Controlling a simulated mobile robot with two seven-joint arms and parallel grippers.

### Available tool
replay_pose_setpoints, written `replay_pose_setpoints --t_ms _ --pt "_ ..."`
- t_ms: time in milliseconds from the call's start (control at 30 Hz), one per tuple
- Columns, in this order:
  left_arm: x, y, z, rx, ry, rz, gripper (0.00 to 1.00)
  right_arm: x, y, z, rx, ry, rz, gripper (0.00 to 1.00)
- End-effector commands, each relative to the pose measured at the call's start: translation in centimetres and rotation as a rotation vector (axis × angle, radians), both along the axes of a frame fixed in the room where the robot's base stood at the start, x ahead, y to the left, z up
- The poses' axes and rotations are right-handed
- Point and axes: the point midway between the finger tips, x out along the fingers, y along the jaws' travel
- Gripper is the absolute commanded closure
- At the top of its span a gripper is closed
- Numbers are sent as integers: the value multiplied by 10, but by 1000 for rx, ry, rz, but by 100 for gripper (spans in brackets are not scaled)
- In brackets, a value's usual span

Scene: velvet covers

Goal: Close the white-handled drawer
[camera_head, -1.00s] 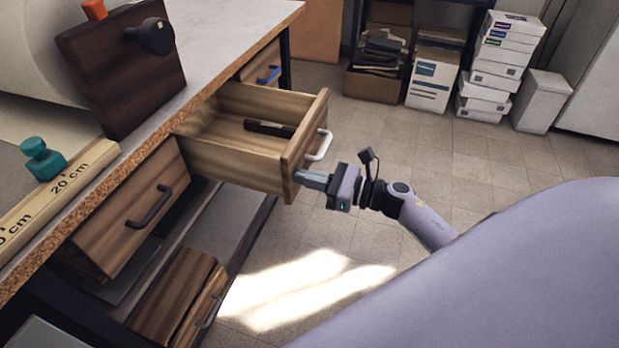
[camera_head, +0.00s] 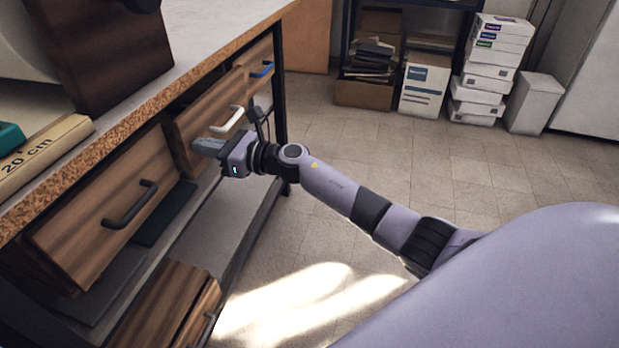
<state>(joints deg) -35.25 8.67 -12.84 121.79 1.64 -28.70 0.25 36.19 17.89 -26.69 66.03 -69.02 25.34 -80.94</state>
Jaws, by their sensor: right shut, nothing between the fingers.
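The white-handled drawer (camera_head: 196,122) is in the workbench, below the worktop, in the head view. My left gripper is not in view.
A black-handled drawer (camera_head: 98,207) is at the left and a blue-handled drawer (camera_head: 258,75) at the far right. A lower wooden drawer (camera_head: 165,304) sticks out near the floor. Boxes (camera_head: 425,84) stand at the back. The tiled floor to the right is clear.

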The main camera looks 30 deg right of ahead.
Motion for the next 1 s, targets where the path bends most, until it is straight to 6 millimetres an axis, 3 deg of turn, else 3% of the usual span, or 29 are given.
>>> replay_pose_setpoints --t_ms 300,1000 --pt "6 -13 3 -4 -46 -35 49 24 20 -2 1 1 0 100" --pt "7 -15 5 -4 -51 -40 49 28 22 3 3 -5 -2 100"
